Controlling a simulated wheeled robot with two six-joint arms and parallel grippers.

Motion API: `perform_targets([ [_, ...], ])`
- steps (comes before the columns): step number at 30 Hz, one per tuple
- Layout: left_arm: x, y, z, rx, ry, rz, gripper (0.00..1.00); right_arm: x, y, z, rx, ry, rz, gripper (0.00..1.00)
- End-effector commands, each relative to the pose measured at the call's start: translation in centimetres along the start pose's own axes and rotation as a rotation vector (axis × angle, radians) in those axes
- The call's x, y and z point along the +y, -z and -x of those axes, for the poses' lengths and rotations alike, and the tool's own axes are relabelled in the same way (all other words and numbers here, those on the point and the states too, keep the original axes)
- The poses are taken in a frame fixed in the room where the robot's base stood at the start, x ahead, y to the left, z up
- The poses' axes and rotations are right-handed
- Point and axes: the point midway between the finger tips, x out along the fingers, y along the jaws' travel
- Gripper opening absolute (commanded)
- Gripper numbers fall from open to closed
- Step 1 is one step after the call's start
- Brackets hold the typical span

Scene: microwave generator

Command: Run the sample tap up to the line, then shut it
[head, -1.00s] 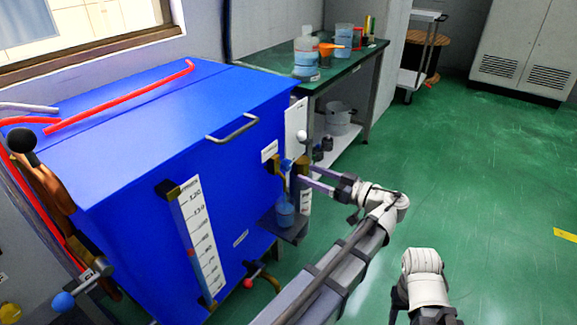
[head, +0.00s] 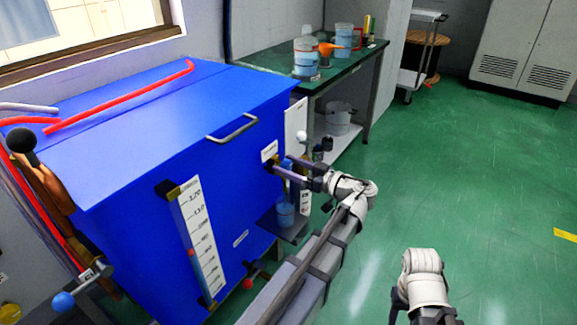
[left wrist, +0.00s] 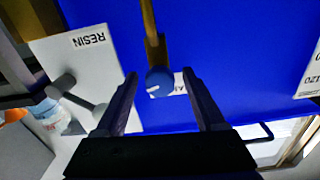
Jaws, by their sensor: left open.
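The sample tap's round blue knob (left wrist: 160,83) sits on a brass stem in the left wrist view, in front of the blue cabinet. My left gripper (left wrist: 161,78) is open, with one finger on each side of the knob; I cannot tell whether they touch it. In the head view my left gripper (head: 281,168) reaches the cabinet front and largely hides the tap. A clear cup (head: 285,213) with blue liquid stands below on a small dark shelf (head: 290,235). Its fill line is too small to read.
The blue cabinet (head: 130,140) carries a scale strip (head: 201,240) and a grey handle (head: 232,129). A white RESIN panel (left wrist: 85,70) with a dark-stemmed knob is close beside the gripper. A green-topped bench (head: 340,66) holds containers behind.

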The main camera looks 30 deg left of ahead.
Motion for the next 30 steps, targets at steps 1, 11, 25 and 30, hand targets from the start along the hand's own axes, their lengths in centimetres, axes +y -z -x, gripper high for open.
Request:
perform_targets([
  [1, 0.0, 0.0, -0.05, 0.0, 0.0, 0.0, 0.71, 0.0, 0.0, 0.0, 0.0, 0.0, 0.0, 0.5],
  [11, 0.01, 0.0, -0.02, 0.0, -0.001, 0.0, 0.56, 0.0, 0.0, 0.0, 0.0, 0.0, 0.0, 0.5],
  [25, 0.01, 0.0, 0.0, 0.0, -0.001, 0.0, 0.03, 0.0, 0.0, 0.0, 0.0, 0.0, 0.0, 0.5],
  [30, 0.01, 0.0, 0.0, 0.0, -0.001, 0.0, 0.0, 0.0, 0.0, 0.0, 0.0, 0.0, 0.0, 0.5],
])
